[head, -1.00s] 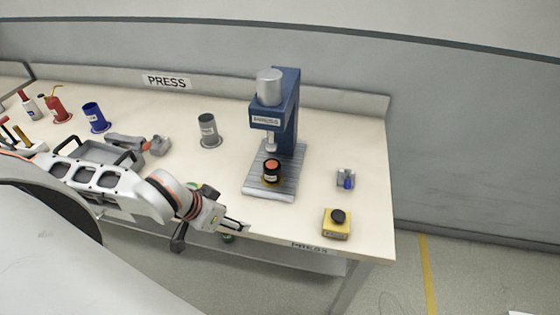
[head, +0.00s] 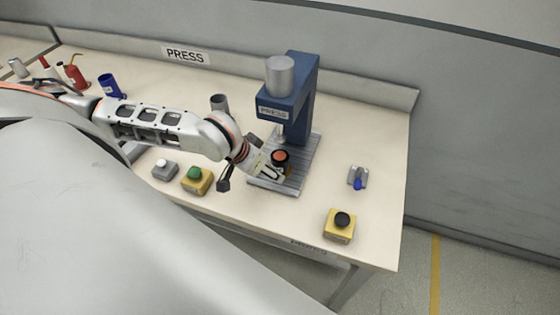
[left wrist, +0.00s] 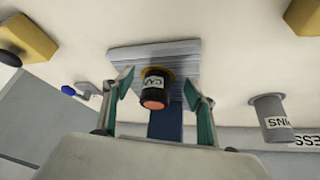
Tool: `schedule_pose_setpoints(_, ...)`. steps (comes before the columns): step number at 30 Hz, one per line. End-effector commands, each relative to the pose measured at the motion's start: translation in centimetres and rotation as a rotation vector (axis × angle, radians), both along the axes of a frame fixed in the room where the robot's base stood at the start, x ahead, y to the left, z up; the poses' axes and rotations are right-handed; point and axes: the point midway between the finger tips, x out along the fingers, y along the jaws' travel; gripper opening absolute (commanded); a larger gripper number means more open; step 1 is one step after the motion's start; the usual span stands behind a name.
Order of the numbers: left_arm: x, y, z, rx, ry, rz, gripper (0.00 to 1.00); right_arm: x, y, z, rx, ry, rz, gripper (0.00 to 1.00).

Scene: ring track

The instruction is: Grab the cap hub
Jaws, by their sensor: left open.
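The cap hub (head: 281,157) is a short black cylinder with an orange top and a white label. It stands upright on the grey ribbed plate (head: 300,172) of the blue press (head: 299,100). In the left wrist view the cap hub (left wrist: 155,88) shows between the two fingers, with a yellowish ring at its foot. My left gripper (head: 274,175) is open at the near side of the hub. Its fingers (left wrist: 158,88) are spread to either side, with a visible gap to the hub. My right gripper is in no view.
The press head overhangs the plate just behind the hub. A grey pins cup (head: 219,102) stands left of the press. Yellow button boxes stand at left (head: 197,182) and right (head: 340,228). A small blue-levered switch (head: 358,178) lies to the right.

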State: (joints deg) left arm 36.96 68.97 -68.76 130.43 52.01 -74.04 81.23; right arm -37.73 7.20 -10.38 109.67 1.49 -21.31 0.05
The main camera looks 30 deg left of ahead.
Motion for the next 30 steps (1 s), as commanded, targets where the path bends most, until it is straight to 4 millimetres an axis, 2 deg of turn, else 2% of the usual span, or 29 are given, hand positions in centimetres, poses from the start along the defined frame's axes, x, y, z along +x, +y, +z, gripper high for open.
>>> schedule_pose_setpoints(11, 5.1, -0.8, 0.1, 0.0, -0.002, 0.0, 0.57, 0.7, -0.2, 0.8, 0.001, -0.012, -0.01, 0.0)
schedule_pose_setpoints(15, 5.4, -0.9, -0.9, -0.001, 0.002, 0.0, 0.57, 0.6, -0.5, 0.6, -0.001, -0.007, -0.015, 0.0)
schedule_pose_setpoints(22, 5.5, -0.9, -1.0, 0.0, 0.0, -0.001, 0.57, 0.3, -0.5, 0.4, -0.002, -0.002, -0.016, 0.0)
schedule_pose_setpoints(23, 5.5, -0.9, -1.0, 0.0, 0.0, -0.001, 0.52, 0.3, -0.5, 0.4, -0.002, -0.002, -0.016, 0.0)
schedule_pose_setpoints(28, 5.5, -0.9, -1.0, 0.0, 0.0, 0.0, 0.07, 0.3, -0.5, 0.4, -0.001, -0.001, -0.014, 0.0)
schedule_pose_setpoints(30, 5.5, -0.9, -1.0, -0.001, -0.002, 0.0, 0.06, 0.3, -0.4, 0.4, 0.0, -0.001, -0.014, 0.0)
